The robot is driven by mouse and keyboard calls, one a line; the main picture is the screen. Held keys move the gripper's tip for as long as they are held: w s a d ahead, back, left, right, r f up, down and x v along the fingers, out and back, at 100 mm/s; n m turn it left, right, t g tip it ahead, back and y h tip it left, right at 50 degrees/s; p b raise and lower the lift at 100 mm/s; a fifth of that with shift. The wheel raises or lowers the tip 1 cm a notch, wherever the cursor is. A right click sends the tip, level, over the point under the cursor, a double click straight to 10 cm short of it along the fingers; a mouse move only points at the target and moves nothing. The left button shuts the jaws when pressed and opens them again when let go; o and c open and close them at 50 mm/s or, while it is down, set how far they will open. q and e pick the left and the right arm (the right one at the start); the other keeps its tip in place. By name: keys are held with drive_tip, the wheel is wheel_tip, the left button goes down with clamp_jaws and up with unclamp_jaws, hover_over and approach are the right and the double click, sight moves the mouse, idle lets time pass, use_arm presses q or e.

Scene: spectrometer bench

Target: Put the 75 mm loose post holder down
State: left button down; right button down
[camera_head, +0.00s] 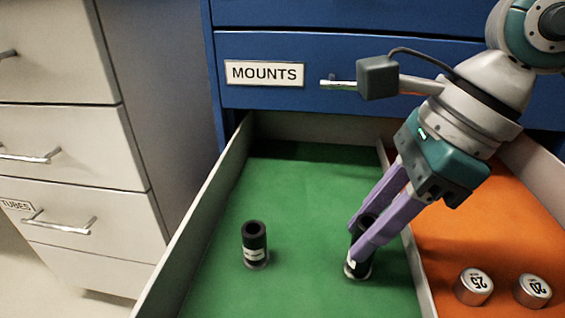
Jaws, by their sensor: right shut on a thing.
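The post holder (357,268) is a black cylinder with a white label, upright in the green-lined compartment of the open drawer. My right gripper (362,237) is shut on it, with its purple fingers on either side of the upper part. The fingers hide part of the holder and its label. I cannot tell whether its base touches the green liner. A second black holder (254,245) with a white label stands upright on the green liner to the left. My left gripper is not in view.
The open drawer's divider (409,254) runs just right of the held holder. Beyond it, two silver cylinders marked 25 (474,287) and 20 (532,291) sit on orange liner. Green liner (302,200) is clear behind and between the holders. The MOUNTS drawer (265,73) above is closed.

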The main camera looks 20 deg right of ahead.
drive_tip(key=shift+f, duration=0.15)
drive_tip(key=c, duration=0.6)
unclamp_jaws()
drive_tip(key=shift+r, duration=0.3)
drive_tip(key=p+v, duration=0.4)
drive_tip(key=v, duration=0.7)
drive_tip(key=shift+s+d+r, duration=0.1)
drive_tip(key=shift+r, duration=0.25)
